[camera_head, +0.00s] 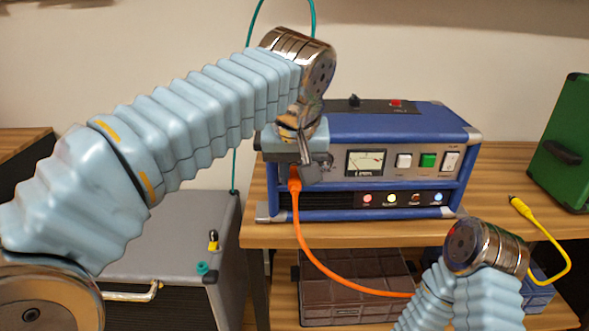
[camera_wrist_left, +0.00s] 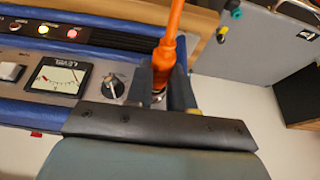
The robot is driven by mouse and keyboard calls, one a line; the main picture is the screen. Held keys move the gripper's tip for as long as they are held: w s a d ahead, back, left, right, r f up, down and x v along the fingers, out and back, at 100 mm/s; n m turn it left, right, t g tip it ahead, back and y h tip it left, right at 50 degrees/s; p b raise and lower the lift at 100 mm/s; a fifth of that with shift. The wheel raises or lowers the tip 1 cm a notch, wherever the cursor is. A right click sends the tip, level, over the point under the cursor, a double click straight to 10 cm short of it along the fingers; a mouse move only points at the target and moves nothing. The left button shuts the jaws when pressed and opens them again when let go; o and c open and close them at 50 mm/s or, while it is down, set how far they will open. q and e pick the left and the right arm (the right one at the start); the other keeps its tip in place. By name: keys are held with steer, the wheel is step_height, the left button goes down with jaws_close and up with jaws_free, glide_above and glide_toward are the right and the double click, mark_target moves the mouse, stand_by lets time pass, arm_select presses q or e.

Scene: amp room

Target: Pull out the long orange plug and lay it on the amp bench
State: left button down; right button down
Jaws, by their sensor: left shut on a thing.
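The long orange plug (camera_head: 294,185) is at the left end of the blue amp's (camera_head: 390,127) front, and its orange cable hangs down over the bench edge. My left gripper (camera_head: 300,172) is shut on it. In the left wrist view the orange plug (camera_wrist_left: 166,55) sits between the two dark fingers of my left gripper (camera_wrist_left: 167,84), with a bit of metal showing at its end. Whether that metal is still inside a socket is hidden. The wooden amp bench (camera_head: 497,180) carries the amp. My right arm shows at lower right, but its gripper is not visible.
A yellow plug with its cable (camera_head: 540,222) lies on the bench's right side, near a green case (camera_head: 565,135). A grey cabinet (camera_head: 185,235) with small plugs on top stands at left. A brown box (camera_head: 350,290) is on the lower shelf. Bench right of the amp is mostly clear.

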mark_target(295, 192)
arm_select(q)
steer(key=shift+s+f+b, duration=0.2)
steer(key=shift+s+b, duration=0.85)
steer(key=shift+s, duration=0.95)
